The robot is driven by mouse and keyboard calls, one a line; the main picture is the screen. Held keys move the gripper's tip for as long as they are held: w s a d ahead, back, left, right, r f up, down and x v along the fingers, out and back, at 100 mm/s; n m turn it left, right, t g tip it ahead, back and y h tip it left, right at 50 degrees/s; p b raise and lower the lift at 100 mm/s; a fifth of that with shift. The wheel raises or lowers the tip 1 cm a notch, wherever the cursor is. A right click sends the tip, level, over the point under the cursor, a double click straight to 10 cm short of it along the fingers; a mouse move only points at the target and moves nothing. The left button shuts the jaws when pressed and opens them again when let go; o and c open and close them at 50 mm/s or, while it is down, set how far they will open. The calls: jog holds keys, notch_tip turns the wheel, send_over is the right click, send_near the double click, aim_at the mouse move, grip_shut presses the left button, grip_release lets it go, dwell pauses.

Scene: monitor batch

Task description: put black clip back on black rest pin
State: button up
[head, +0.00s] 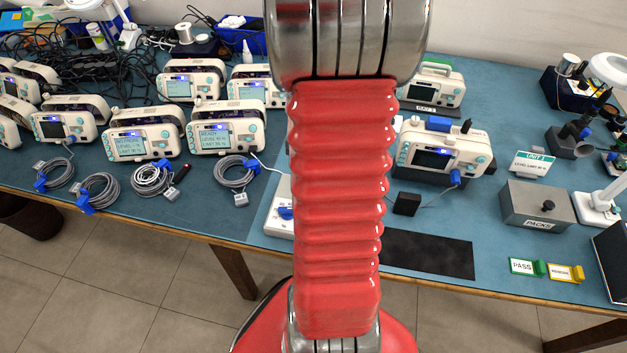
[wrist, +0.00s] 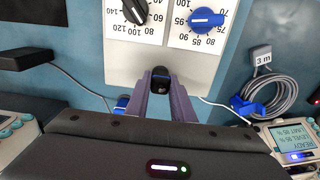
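A small black piece, which looks like the black clip (wrist: 161,80), sits between the tips of my gripper (wrist: 160,88) in the wrist view. The two purple-grey fingers lie close against its sides. It is in front of the lower edge of a white dial panel (wrist: 130,62). I cannot tell whether it touches the panel. I cannot make out the black rest pin. In the head view my red arm hides my gripper and the clip, and only the left part of the panel (head: 279,222) shows.
The panel bears a black knob (wrist: 135,10) and a blue knob (wrist: 205,18). A blue part (wrist: 122,103) lies at its lower left. A coiled cable (wrist: 272,85) lies to the right, and a black box (wrist: 25,58) to the left. Several monitors, including one (head: 228,127), stand behind.

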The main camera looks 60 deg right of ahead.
grip_shut()
jog(key=shift+r, duration=0.2)
jog(key=shift+r, duration=2.3)
jog(key=shift+o, duration=0.3)
grip_release()
jog(key=shift+w, duration=0.1)
grip_shut()
